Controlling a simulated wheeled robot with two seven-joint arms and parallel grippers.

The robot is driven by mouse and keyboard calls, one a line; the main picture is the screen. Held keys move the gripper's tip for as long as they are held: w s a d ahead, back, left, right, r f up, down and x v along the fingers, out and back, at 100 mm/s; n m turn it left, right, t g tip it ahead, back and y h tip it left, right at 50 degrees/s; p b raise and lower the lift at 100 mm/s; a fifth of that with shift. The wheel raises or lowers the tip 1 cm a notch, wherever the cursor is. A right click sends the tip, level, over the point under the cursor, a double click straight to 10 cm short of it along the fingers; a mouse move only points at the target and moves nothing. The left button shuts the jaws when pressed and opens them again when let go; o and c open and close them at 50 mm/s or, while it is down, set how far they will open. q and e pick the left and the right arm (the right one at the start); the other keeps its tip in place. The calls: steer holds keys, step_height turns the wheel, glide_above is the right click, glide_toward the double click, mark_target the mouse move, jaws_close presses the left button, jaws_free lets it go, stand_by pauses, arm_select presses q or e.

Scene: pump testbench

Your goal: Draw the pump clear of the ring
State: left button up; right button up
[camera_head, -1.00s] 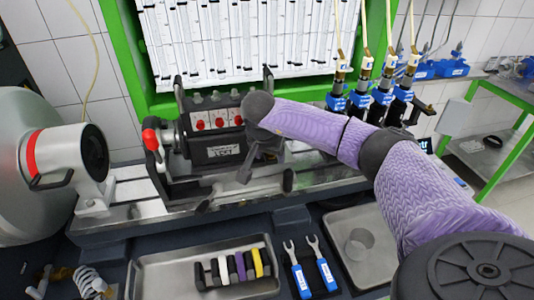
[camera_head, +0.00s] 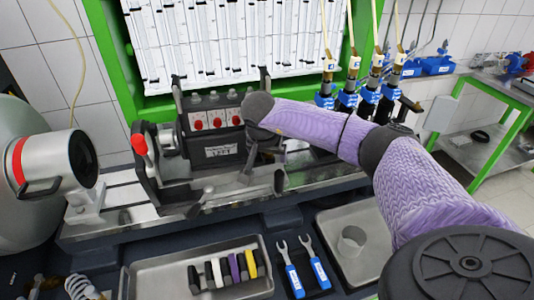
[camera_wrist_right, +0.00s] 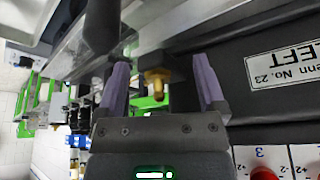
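The pump (camera_head: 222,151) is a dark block with red knobs and a white label on its front. It sits on the metal bench rail. The ring (camera_head: 147,170) is the dark upright piece with a red-tipped lever at its left. The pump's round grey left end (camera_head: 168,140) shows close beside the ring; I cannot tell how far it clears. My right gripper (camera_head: 246,172) is at the pump's right end. In the right wrist view, its purple fingers (camera_wrist_right: 160,85) stand either side of a dark part of the pump with a brass fitting, seemingly closed on it. My left gripper is out of view.
A tray (camera_head: 150,281) with coloured blocks, two blue-handled wrenches (camera_head: 318,270) and another tray (camera_head: 350,262) lie in front. Blue-bodied valves (camera_head: 370,100) stand behind my right arm.

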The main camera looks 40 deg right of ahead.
steer(key=shift+o, duration=0.4)
